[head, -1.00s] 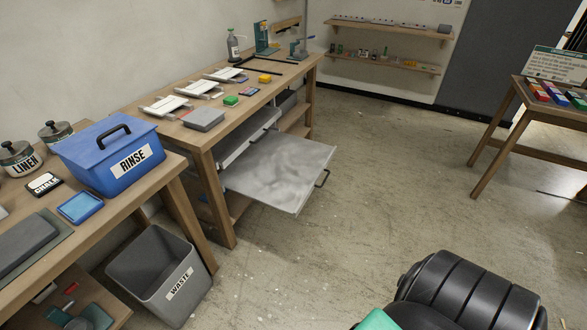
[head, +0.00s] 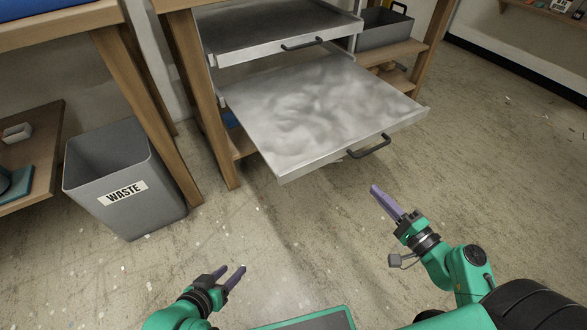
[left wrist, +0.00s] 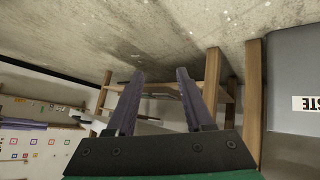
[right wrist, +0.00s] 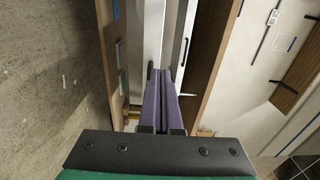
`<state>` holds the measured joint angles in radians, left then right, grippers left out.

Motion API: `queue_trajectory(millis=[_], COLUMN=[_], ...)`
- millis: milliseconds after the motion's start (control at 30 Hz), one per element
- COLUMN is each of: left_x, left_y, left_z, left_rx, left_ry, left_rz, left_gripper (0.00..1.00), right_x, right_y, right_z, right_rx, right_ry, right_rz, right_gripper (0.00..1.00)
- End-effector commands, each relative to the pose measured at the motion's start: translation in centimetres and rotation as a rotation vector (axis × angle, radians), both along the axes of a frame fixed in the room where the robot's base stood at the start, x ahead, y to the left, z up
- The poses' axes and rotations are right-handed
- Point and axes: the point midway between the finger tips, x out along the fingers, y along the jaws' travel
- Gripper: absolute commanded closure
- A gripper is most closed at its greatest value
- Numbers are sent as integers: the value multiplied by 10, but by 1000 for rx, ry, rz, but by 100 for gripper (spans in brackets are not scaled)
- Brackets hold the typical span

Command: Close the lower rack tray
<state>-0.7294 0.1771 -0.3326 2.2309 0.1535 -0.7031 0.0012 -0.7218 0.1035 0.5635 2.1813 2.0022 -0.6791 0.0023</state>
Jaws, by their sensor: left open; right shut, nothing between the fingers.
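The lower rack tray (head: 320,110) is a grey mottled metal tray pulled far out of the rack under the bench. Its dark bar handle (head: 370,147) is on its front edge. My right gripper (head: 376,190) is shut and empty, apart from the tray, in front of and just below the handle in the head view. Its fingers lie together in the right wrist view (right wrist: 160,73). My left gripper (head: 232,269) is open and empty over the floor, well in front of the tray. Its spread fingers show in the left wrist view (left wrist: 160,75).
An upper tray (head: 270,30) with its own handle (head: 302,44) sits above, sticking out less. A grey waste bin (head: 125,180) stands left of the bench leg (head: 205,100). A grey box (head: 383,30) is on a shelf at right. The floor before the tray is clear.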

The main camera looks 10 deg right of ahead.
Motion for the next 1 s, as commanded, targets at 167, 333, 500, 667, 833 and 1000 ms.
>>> queue_trajectory(millis=[167, 333, 500, 667, 833, 1000], left_x=[0, 0, -1, -4, -7, -8], left_y=[1, 3, 10, 20, 27, 28], left_z=[4, 5, 10, 14, 17, 17], left_rx=[3, 12, 42, 79, 103, 110], left_ry=[1, 13, 49, 97, 130, 141], left_rz=[0, 0, -2, -3, -3, -4], left_gripper=[48, 48, 48, 48, 48, 48], right_x=[8, 38, 74, 107, 129, 135], right_y=[3, 12, 22, 32, 39, 40], right_z=[3, 4, 5, 5, 3, 2], right_rx=[1, -2, -3, -2, -2, -1], right_ry=[0, -1, 0, 2, 2, 3], right_rz=[3, 4, 3, 2, 0, -2], right_gripper=[100, 100, 100, 100, 100, 100])
